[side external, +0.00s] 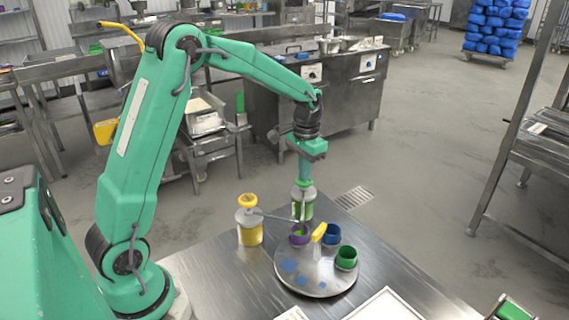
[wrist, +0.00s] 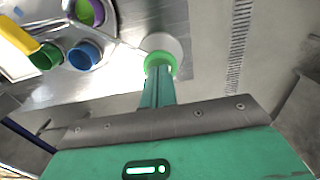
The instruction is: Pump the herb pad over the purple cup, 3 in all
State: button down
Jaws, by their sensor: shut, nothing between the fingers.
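The herb dispenser (side external: 303,209) is a clear jar with green contents and a grey lid, behind the turntable. Its green pad (wrist: 176,64) shows as a round rim in the wrist view, above the grey lid (wrist: 165,44). My gripper (side external: 304,179) is shut and empty, pointing down onto the pad; its tip also shows there in the wrist view (wrist: 158,76). The tip hides the pad's middle, and I cannot tell how far the pad is pressed. The purple cup (side external: 292,239) stands on the turntable beside the herb dispenser, with green inside it; it is partly cut off in the wrist view (wrist: 99,12).
The round steel turntable (side external: 312,284) also carries a blue cup (side external: 332,236), a green cup (side external: 346,260) and a yellow handle (side external: 319,232). A yellow-topped dispenser (side external: 250,234) stands to the left, its thin spout reaching toward the purple cup. The steel table (side external: 225,285) is clear at front left.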

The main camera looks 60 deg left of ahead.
jog(key=shift+r, duration=1.5)
jog(key=shift+f, duration=1.35)
dwell(0.6)
jog(key=shift+r, duration=1.35)
jog(key=shift+r, duration=0.1)
notch_tip(320, 180, up, 6)
jog(key=shift+f, duration=0.1)
dwell(0.6)
